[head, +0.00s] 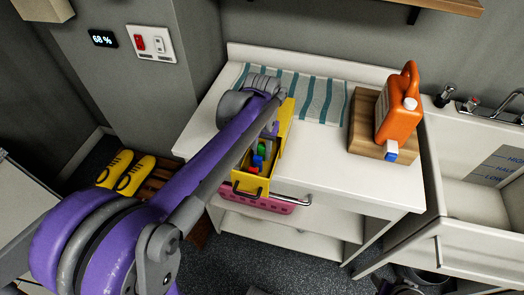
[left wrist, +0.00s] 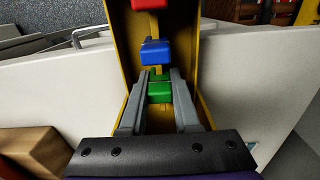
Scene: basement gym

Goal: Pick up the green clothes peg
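The green clothes peg (left wrist: 160,93) is in a narrow yellow tray (left wrist: 122,50), between the two grey fingers of my left gripper (left wrist: 160,82). A blue peg (left wrist: 155,52) and a red peg (left wrist: 150,3) lie further along the tray. In the head view the yellow tray (head: 250,185) stands at the front of the white counter, and my left arm hides the fingertips. My right gripper is not in view.
An orange jug (head: 396,108) stands on a wooden block (head: 366,122) to the right. A striped towel (head: 322,98) lies behind the tray. A pink basket (head: 270,204) is below the counter front, near a metal handle (head: 290,197). A sink (head: 478,200) is at the far right.

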